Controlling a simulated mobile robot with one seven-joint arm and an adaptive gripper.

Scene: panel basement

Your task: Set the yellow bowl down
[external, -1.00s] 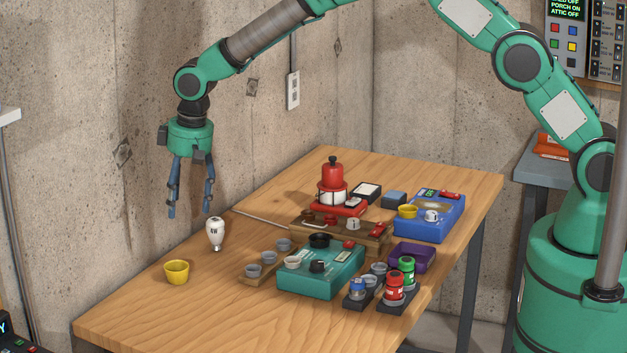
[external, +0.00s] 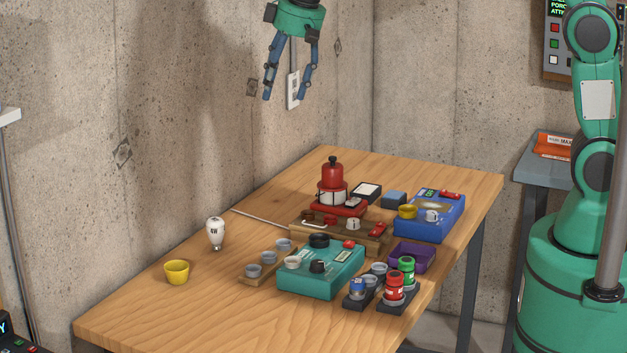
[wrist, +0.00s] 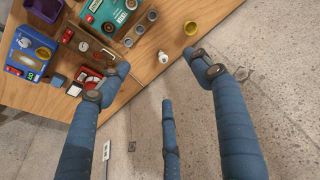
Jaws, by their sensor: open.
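The yellow bowl (external: 176,272) stands upright on the bare front left of the wooden table, apart from other things. It also shows in the wrist view (wrist: 190,28) near the top, beyond my fingers. A second small yellow cup (external: 408,211) sits on the blue box at the right. My gripper (external: 289,97) is open and empty, high above the back of the table by the wall, well away from the yellow bowl. In the wrist view its blue fingers (wrist: 165,75) are spread with nothing between them.
A white bulb-shaped object (external: 215,233) stands near the bowl. A teal box (external: 320,275), grey cups (external: 268,257), a red lantern-like device (external: 332,185) and a blue box (external: 430,217) fill the middle and right of the wooden table (external: 190,315). The concrete wall runs behind.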

